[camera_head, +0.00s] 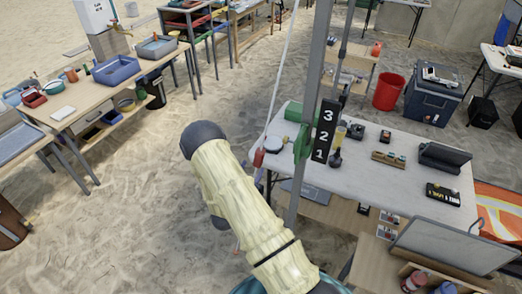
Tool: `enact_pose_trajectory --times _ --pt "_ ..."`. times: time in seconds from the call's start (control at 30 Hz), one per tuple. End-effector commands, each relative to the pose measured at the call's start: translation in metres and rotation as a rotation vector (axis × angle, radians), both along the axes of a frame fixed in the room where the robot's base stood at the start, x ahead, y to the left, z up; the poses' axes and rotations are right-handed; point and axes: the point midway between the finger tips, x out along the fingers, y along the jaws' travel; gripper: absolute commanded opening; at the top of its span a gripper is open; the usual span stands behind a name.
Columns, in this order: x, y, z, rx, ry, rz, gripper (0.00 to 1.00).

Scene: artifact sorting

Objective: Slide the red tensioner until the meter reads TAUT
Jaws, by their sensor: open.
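A small red piece (258,158), which looks like the red tensioner, hangs at the lower end of a pale rope (284,75) left of a grey metal post (308,95). My arm, in a cream sleeve with a dark rounded joint, reaches up from the bottom centre, left of the red piece and apart from it in the picture. My gripper does not show. A black panel with the numbers 3, 2, 1 (325,130) is by the post, with a green part (301,142) beside it. I cannot make out a meter reading TAUT or anything else.
A white table (380,178) with small devices stands behind the post. A dark tilted screen (443,158) and a black box with yellow marks (443,194) lie on it. A grey board (455,245) is at lower right. Open sand (130,215) lies at left.

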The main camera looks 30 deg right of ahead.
Motion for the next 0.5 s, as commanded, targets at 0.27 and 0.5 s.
enact_pose_trajectory --times 0.27,0.5 --pt "0.033 -0.038 0.003 0.0 0.0 -0.002 0.53" --pt "0.056 -0.064 0.002 -0.001 -0.001 -0.001 0.53"
